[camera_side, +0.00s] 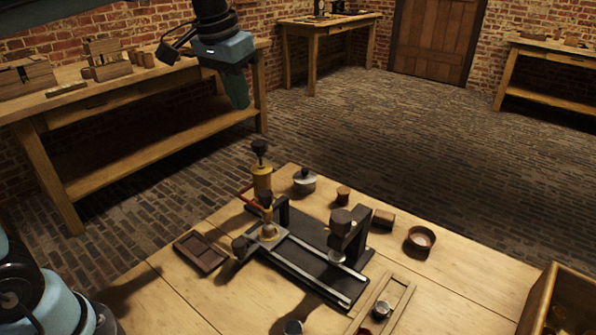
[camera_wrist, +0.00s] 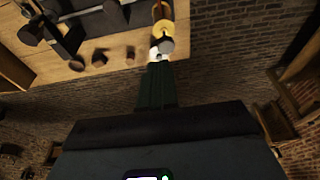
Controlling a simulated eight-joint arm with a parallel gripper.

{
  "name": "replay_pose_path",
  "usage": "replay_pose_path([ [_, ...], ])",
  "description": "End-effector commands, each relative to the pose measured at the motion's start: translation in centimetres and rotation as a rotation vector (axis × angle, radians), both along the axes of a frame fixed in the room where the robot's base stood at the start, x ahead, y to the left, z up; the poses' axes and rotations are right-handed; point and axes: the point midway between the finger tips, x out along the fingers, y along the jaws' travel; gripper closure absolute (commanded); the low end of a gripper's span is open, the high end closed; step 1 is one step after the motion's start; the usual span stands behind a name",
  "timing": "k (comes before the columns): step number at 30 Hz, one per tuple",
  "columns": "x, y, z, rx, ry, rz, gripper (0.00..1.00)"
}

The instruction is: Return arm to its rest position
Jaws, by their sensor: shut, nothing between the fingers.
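My gripper (camera_side: 238,92) hangs high at the top of the side view, with its dark green fingers pointing down. It is well above and behind the wooden work table (camera_side: 190,298). The fingers are shut together with nothing between them. In the wrist view my gripper (camera_wrist: 157,68) shows as closed green fingers. Beyond their tips is the edge of the table with a yellow cylinder with a dark knob. In the side view this brass-yellow cylinder (camera_side: 262,180) stands on the table below my gripper, apart from it.
A black rail fixture (camera_side: 310,262) with a dark press head (camera_side: 341,220) stands mid-table. Around it are a dark tray (camera_side: 201,252), a lidded pot (camera_side: 304,181), a round bowl (camera_side: 421,239) and a wooden tray (camera_side: 403,288). A wooden crate (camera_side: 540,300) is at right. A long bench (camera_side: 150,160) stands at left.

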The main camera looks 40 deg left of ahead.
Motion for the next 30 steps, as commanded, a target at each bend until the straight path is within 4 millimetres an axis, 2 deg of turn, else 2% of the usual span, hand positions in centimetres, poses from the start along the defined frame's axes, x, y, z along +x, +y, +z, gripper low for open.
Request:
replay_pose_path([
  [1,-1.1,-0.1,-0.8,0.0,-0.03,0.0,1.0],
  [8,-5.4,-0.6,-4.9,-0.001,-0.17,-0.001,1.0],
  [12,-8.0,-0.8,-8.0,-0.002,-0.252,-0.002,1.0],
  [18,-10.6,-1.0,-11.8,-0.005,-0.34,-0.002,1.0],
  [23,-11.4,-1.1,-13.1,-0.006,-0.37,-0.002,1.0],
  [30,-11.5,-1.1,-13.2,-0.006,-0.374,-0.002,1.0],
])
